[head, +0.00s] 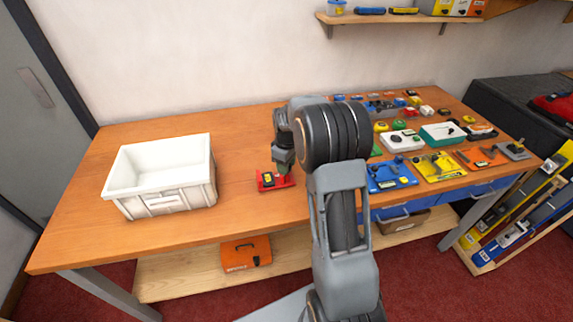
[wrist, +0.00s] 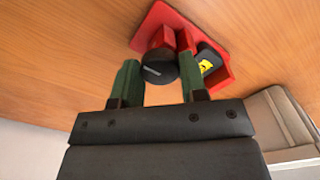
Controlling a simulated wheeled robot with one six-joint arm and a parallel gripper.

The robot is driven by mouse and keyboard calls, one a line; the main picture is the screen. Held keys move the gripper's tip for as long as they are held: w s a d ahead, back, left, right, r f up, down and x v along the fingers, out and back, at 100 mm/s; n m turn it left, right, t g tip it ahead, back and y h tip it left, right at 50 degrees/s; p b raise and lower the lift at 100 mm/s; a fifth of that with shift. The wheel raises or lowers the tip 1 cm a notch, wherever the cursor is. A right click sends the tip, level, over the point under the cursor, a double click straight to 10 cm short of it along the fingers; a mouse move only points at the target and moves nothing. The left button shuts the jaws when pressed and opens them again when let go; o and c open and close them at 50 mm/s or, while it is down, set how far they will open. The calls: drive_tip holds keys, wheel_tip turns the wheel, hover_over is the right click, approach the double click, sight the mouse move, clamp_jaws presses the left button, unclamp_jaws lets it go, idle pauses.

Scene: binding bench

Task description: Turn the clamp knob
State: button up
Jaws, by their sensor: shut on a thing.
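The clamp is a red fixture (head: 265,187) on the wooden bench, right of the white crate. In the wrist view its red base (wrist: 158,18) lies on the wood. The round black clamp knob (wrist: 160,70) has a pale line across its face. My gripper (head: 282,168) points down over the fixture in the head view and hides part of it. In the wrist view the green fingers of my gripper (wrist: 161,78) stand on either side of the knob, shut on it. A dark block with a yellow label (wrist: 207,65) sits on the red base beside the knob.
A white crate (head: 163,198) stands to the left. Blue (head: 388,177), yellow (head: 438,168) and orange (head: 480,156) fixtures and several small items crowd the right side. Bare wood lies behind the clamp. A wall shelf (head: 400,18) hangs above.

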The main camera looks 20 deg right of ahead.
idle(0.3)
drive_tip(key=o, duration=0.9)
wheel_tip(320, 180, up, 14)
drive_tip(key=shift+f, duration=0.1)
idle(0.6)
